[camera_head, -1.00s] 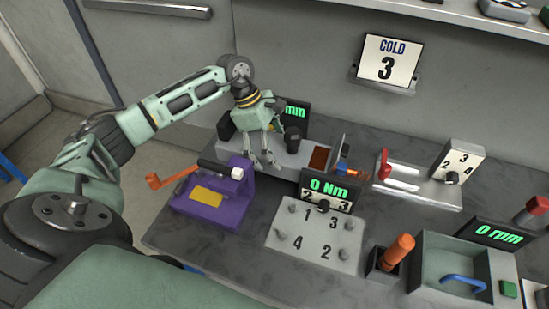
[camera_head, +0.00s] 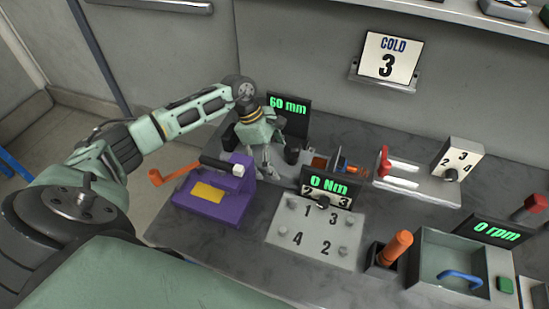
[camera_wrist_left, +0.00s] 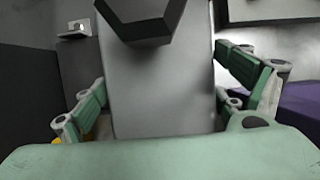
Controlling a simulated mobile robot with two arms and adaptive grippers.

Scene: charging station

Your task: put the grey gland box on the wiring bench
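My left gripper (camera_head: 266,166) is at the back left of the bench, pointing down over a low grey fixture (camera_head: 287,171) behind the purple device. In the left wrist view its two green fingers (camera_wrist_left: 165,95) are spread wide, with a flat grey surface (camera_wrist_left: 155,85) between them. A black faceted knob (camera_wrist_left: 142,18) shows at the top of that view. I cannot tell whether the fingers touch the grey surface. I cannot pick out a separate grey gland box with certainty. The dark bench top (camera_head: 215,258) shows around the fixtures. My right gripper is not in view.
The purple device (camera_head: 215,195) with an orange crank stands close in front of the left gripper. Nearby are a "60 mm" display (camera_head: 288,115), the "0 Nm" display (camera_head: 328,187) and a numbered plate (camera_head: 315,232). A grey tray (camera_head: 455,262) and orange-handled tool (camera_head: 395,248) stand at right.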

